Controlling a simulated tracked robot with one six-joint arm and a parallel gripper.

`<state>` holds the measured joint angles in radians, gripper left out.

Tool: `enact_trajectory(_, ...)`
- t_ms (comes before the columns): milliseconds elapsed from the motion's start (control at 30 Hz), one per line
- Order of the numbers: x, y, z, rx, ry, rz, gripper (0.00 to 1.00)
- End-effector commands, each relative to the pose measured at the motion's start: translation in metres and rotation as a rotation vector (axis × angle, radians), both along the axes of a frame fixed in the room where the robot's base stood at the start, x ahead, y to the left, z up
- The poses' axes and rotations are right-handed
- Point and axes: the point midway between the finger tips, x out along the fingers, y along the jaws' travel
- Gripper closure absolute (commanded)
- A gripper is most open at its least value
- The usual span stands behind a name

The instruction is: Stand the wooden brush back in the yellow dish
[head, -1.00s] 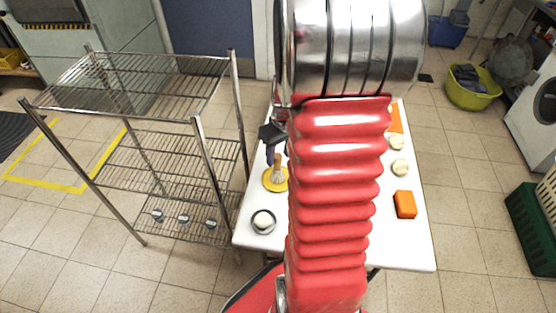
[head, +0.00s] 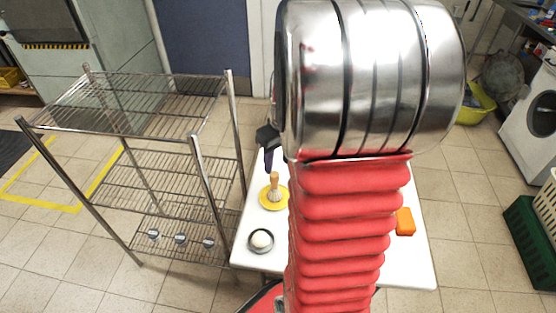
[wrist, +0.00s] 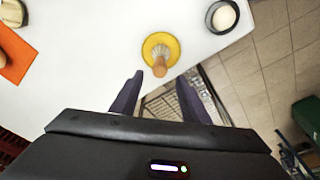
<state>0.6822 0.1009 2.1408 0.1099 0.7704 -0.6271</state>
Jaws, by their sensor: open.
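The wooden brush (head: 274,187) stands upright in the yellow dish (head: 264,203) on the white table, bristles down and handle up. In the wrist view the brush handle (wrist: 160,66) points toward me, with the yellow dish (wrist: 148,45) around its base. My gripper (head: 268,168) is close to the handle top in the head view. In the wrist view my gripper (wrist: 162,76) is open, its two dark fingers spread apart, with the handle end just beyond the gap between the tips. Nothing is held. My arm hides much of the table.
A dark bowl with a white round thing (head: 261,241) stands on the table in front of the dish. A wire rack (head: 150,180) stands close on the left. An orange mat (wrist: 15,55) shows in the wrist view.

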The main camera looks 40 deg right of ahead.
Motion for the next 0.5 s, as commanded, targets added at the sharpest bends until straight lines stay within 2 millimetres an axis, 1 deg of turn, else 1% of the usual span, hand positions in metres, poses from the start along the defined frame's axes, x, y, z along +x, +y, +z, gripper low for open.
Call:
enact_trajectory(233, 0.000, 0.000, 0.000, 0.000, 0.000, 0.001, 0.58)
enact_trajectory(333, 0.001, 0.003, 0.002, -0.002, -0.003, 0.003, 0.58)
enact_trajectory(433, 0.003, 0.013, 0.010, -0.009, -0.012, 0.010, 0.58)
enact_trajectory(500, 0.005, 0.026, 0.019, -0.017, -0.022, 0.016, 0.58)
